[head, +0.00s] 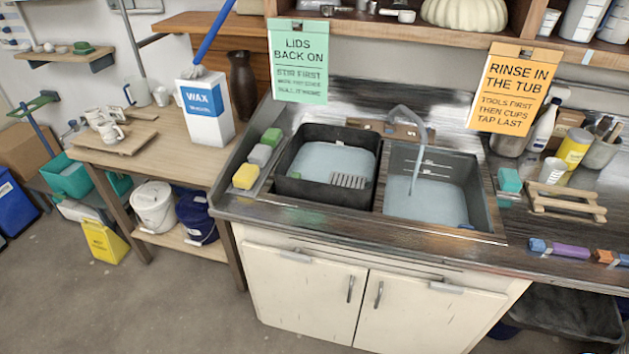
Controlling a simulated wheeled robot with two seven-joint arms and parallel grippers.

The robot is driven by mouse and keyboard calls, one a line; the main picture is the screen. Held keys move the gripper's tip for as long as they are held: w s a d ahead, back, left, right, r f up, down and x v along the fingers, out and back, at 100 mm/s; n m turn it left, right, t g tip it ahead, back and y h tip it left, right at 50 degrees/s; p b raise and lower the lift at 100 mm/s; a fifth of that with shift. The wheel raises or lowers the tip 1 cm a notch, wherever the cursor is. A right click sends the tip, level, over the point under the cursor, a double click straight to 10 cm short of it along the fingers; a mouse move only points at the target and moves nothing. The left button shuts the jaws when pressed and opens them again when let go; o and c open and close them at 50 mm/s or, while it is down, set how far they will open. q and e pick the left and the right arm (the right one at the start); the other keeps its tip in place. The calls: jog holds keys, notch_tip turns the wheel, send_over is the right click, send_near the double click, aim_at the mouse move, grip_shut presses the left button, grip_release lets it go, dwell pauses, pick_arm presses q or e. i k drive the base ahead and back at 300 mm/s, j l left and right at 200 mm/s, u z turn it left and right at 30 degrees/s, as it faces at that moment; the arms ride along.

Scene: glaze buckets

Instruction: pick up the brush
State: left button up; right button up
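I cannot tell for sure which thing is the brush. A long blue handle (214,32) with a pale, bristly-looking end slants down to the top of the white WAX container (206,108) on the wooden bench at the left. Several thin-handled tools, possibly brushes, stand in a grey pot (601,152) at the far right of the counter. A pale ribbed object (348,181) lies in the black tub; what it is stays unclear. Neither of my grippers is in view.
The black tub (300,187) and a sink basin (478,203) with a running tap (422,140) fill the middle counter. Sponges (246,176) line its left side. A wooden rack (566,202) and rolled items (566,250) sit right. Buckets (154,206) stand under the bench.

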aim_at(548, 246)
jog(key=z, duration=1.5)
